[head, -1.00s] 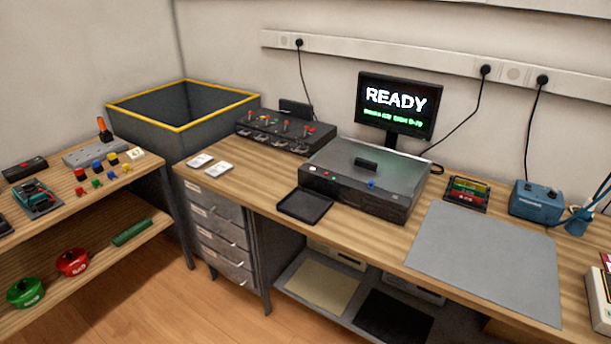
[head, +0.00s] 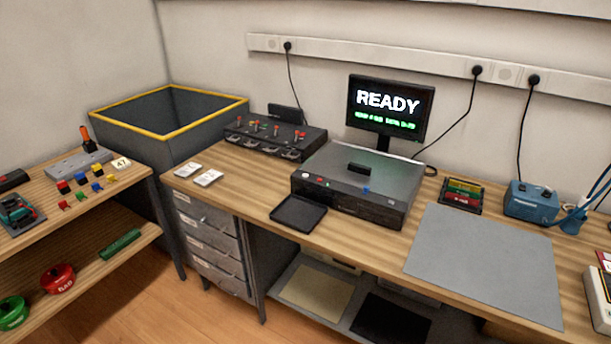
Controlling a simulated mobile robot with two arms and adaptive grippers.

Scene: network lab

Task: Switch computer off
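The computer (head: 385,172) is a flat dark grey case with a black handle on its lid, standing on the wooden workbench. Neither of my grippers is in view.
A black tray (head: 299,213) lies in front of the computer. A grey mat (head: 484,262) covers the bench to the right. A switch box with several levers (head: 275,140) stands left of the computer. A yellow-rimmed bin (head: 170,112) and a shelf (head: 100,205) are at the left.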

